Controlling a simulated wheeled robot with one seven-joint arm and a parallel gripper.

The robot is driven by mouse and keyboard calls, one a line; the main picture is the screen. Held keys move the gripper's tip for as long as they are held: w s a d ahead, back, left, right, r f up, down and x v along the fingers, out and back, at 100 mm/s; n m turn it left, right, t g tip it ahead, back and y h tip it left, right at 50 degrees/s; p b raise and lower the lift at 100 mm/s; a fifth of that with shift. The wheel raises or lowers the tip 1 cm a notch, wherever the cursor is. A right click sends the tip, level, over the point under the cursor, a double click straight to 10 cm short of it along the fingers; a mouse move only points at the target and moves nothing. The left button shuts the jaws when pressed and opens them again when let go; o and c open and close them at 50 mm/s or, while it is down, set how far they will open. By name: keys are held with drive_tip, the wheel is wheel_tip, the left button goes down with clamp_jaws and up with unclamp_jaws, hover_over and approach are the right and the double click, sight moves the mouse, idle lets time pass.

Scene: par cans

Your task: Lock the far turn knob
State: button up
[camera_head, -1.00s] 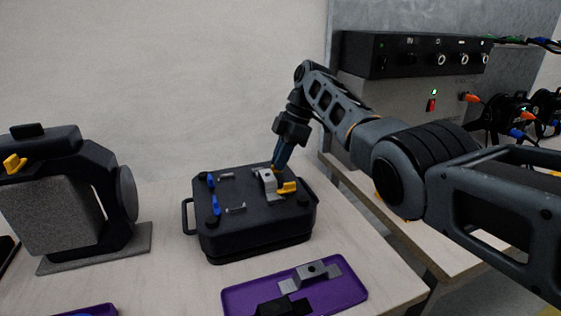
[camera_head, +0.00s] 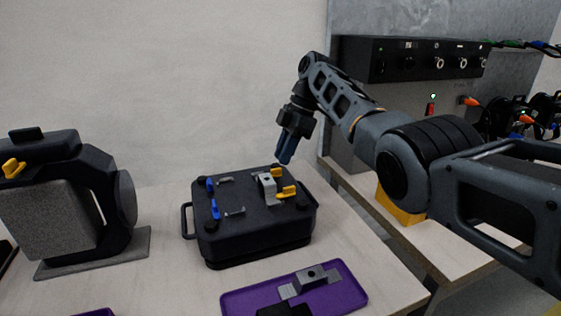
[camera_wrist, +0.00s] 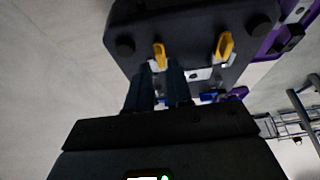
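Two yellow turn knobs sit on the lid of a dark case (camera_head: 250,232), next to a grey clamped block (camera_head: 266,187). The far knob (camera_head: 281,172) and the near knob (camera_head: 287,190) point roughly the same way, to the right. In the wrist view, the far knob (camera_wrist: 160,56) is on the left and the near knob (camera_wrist: 224,46) on the right.
Blue levers (camera_head: 215,209) and small grey handles are on the lid's left side. A purple tray (camera_head: 350,297) with grey and black parts lies in front. A bulky dark device (camera_head: 60,210) stands left. A control box (camera_head: 410,58) stands behind my arm.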

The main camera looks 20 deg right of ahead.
drive_tip(key=shift+v, duration=2.25)
